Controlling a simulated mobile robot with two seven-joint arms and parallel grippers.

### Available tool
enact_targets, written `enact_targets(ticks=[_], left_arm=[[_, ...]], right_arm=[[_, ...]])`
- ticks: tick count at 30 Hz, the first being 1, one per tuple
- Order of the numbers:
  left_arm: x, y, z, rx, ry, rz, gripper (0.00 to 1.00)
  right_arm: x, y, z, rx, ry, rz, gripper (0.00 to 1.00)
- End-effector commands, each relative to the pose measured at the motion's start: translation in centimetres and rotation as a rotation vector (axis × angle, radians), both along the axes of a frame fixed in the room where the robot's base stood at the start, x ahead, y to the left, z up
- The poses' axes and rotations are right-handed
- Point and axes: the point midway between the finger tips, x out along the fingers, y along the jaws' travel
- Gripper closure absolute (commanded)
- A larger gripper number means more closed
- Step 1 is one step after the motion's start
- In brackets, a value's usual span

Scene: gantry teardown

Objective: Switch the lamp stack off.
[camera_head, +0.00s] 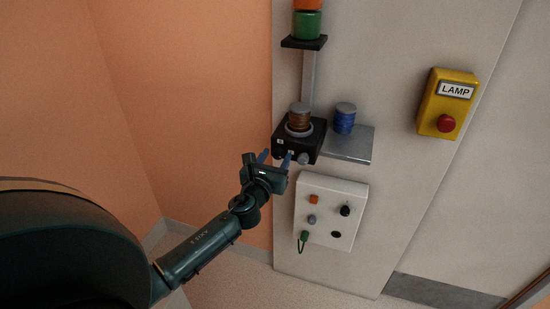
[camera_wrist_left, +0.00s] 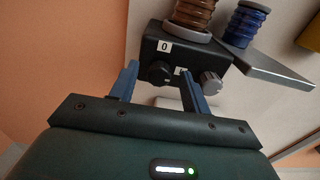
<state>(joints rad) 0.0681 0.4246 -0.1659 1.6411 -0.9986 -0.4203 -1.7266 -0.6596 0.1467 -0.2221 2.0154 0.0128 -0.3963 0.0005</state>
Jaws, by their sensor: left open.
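The lamp stack (camera_head: 307,22) shows an orange segment above a green one, cut off by the top edge of the head view. It stands on a post on the wall. Below it is a black box (camera_wrist_left: 185,52) with a black knob (camera_wrist_left: 158,73), a "0" label, a second, partly hidden label and a grey knob (camera_wrist_left: 211,83). A yellow box (camera_head: 432,120) marked LAMP, with a red button (camera_head: 446,123), is on the wall to the right. My left gripper (camera_head: 276,154) is open at the front of the black box, its fingers on either side of the black knob. My right gripper is not in view.
A brown ribbed piece (camera_head: 300,116) stands on the black box. A blue ribbed piece (camera_head: 344,118) stands on a grey shelf (camera_head: 350,149) beside it. A white panel (camera_head: 329,227) with several controls is below. The wall between shelf and yellow box is clear.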

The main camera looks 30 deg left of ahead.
Motion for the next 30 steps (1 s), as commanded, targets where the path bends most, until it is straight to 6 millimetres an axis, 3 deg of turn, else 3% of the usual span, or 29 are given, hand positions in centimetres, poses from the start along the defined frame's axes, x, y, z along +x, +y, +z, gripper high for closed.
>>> enact_targets(ticks=[8, 24, 30], left_arm=[[0.16, 0.02, 0.00, -0.001, 0.000, 0.000, 0.53], [0.13, 0.02, 0.00, -0.001, 0.000, 0.000, 0.96], [0.12, 0.02, -0.02, -0.011, -0.003, 0.000, 0.97]], right_arm=[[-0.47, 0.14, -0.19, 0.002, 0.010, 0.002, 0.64], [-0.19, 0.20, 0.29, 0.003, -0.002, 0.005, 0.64], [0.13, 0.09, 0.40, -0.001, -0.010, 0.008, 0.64]])
